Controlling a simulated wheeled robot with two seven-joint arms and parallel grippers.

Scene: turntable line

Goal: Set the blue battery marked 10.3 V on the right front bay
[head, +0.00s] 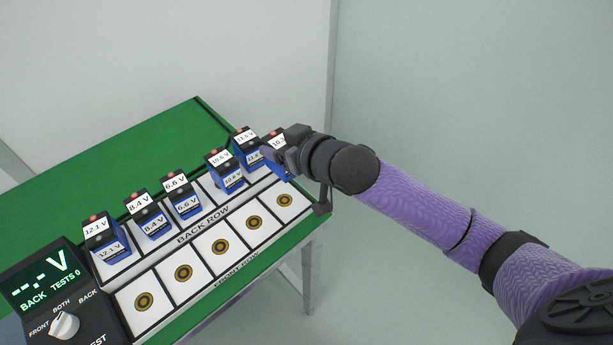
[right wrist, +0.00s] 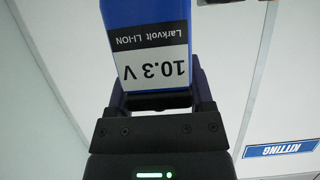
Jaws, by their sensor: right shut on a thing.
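The blue battery marked 10.3 V (right wrist: 150,50) is between the fingers of my right gripper (right wrist: 160,98), its label upside down in the right wrist view. In the head view my right gripper (head: 277,155) is shut on this battery (head: 285,173), which shows only partly behind the fingers, at the right end of the rack. The right front bay (head: 285,200) is a white pad with a gold ring, empty, just below the held battery in the picture. Whether the battery touches anything is hidden. My left gripper is not in view.
Several blue batteries, such as the 12.1 V one (head: 105,240) and the 6.6 V one (head: 183,196), stand in the back row. The other front bays, such as the leftmost (head: 144,301), are empty. A black tester (head: 45,285) with a dial stands at left on the green table (head: 60,210).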

